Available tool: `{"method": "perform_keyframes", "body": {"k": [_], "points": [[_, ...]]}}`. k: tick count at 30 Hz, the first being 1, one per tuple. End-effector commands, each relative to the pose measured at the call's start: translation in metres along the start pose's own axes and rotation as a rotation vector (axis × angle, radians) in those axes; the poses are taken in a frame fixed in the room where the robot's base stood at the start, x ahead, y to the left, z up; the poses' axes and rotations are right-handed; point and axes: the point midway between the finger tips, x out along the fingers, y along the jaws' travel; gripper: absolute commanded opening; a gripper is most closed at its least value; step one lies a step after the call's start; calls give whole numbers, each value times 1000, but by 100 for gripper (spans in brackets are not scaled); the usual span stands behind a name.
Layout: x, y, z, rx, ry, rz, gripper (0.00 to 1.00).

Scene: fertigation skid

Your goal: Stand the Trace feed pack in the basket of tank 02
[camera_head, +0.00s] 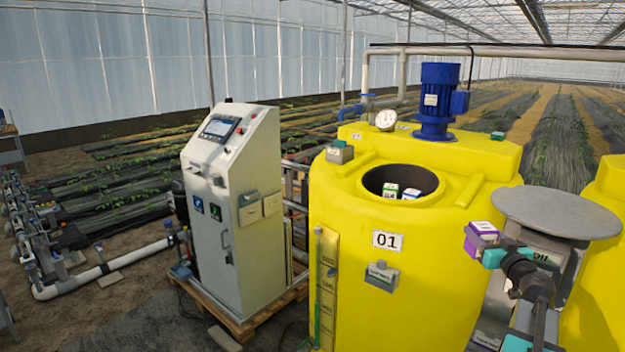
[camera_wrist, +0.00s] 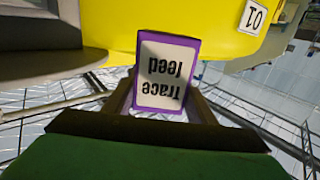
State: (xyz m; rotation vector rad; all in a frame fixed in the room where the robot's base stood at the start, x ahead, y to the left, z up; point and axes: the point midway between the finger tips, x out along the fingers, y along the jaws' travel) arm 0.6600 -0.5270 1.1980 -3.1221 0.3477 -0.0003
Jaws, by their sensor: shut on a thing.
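The Trace feed pack (camera_head: 478,238) is a small purple box with a white label. In the wrist view the pack (camera_wrist: 167,72) shows its label upside down. My gripper (camera_head: 492,250) is shut on it and holds it in the air in front of the right side of the yellow tank 01 (camera_head: 400,310). The gripper (camera_wrist: 160,108) has a dark finger on each side of the pack. A second yellow tank (camera_head: 600,285) is cut off by the right edge of the head view. Its number and any basket in it are not visible.
A round grey disc (camera_head: 555,211) stands close behind my gripper. Tank 01 has an open round hatch with white-labelled packs (camera_head: 390,190) inside and a blue motor (camera_head: 437,100) on top. A white control cabinet (camera_head: 235,200) stands to the left.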

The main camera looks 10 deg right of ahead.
Motion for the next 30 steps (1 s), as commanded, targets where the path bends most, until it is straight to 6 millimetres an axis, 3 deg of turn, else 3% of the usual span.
{"method": "perform_keyframes", "body": {"k": [1, 15, 23, 30], "points": [[4, -19, 10, 2, -1, -41, 13], [19, -185, 83, 3, 0, -410, 13], [7, -279, 115, 3, 0, -621, 13], [-17, -366, 138, 3, 0, -817, 13]]}}
